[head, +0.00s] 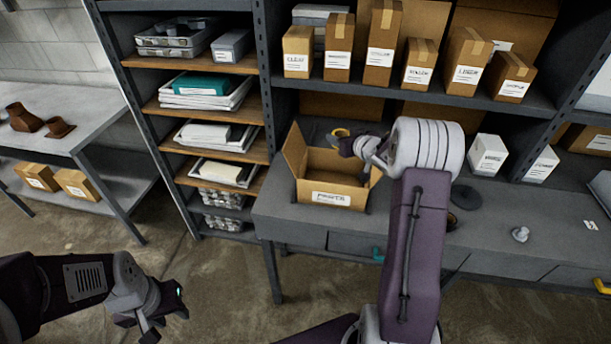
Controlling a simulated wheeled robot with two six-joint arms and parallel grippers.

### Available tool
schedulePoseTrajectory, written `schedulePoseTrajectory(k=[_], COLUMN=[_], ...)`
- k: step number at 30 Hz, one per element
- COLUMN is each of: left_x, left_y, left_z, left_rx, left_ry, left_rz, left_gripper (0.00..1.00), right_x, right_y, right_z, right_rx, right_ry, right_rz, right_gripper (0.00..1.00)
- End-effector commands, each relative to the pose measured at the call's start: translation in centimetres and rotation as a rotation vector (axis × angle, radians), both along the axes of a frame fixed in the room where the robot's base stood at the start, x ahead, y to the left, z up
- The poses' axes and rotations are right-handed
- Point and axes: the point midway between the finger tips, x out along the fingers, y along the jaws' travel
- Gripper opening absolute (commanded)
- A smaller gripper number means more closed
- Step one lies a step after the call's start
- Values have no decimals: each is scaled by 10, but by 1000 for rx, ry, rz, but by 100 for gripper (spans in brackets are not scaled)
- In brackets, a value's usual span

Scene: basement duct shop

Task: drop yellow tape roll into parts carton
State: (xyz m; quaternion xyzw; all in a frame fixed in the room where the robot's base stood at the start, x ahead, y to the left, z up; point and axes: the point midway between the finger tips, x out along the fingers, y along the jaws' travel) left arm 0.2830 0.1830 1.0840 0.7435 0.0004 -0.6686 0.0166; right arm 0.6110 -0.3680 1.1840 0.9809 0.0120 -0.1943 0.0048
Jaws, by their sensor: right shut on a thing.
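The parts carton (331,197) stands with its flaps up on the grey workbench, a white label on its front. My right gripper (346,142) reaches over the carton from the right. It is shut on the yellow tape roll (340,132), which shows at its tip above the carton's back part. Part of the roll is hidden by the gripper. My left gripper (168,315) hangs low at the left, over the floor and away from the bench; its jaw opening is not clear.
A shelf of labelled cartons (381,45) runs above the bench. White boxes (487,154) stand at the bench's right, with a dark disc (465,196) and a small pale part (520,233) nearer. A tray rack (215,90) stands left of the bench.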

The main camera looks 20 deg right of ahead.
Motion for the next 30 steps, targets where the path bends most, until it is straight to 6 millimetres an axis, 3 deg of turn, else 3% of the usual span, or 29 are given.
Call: schedulePoseTrajectory(k=[8, 21, 29, 30], left_x=[0, 0, 0, 0], left_y=[0, 0, 0, 0], left_z=[-3, -59, -58, -58], left_rx=[0, 0, 0, 0], left_ry=[0, 0, 0, 0], left_rz=[0, 0, 0, 0], left_gripper=[36, 36, 36, 36], right_x=[-1, -1, -1, -1], right_y=[-4, -4, -4, -4], right_z=[-7, -62, -60, -60], right_rx=[0, 0, 0, 0], right_ry=[-2, -2, -2, -2], right_rz=[-6, -6, -6, -6], right_gripper=[9, 9, 9, 56])
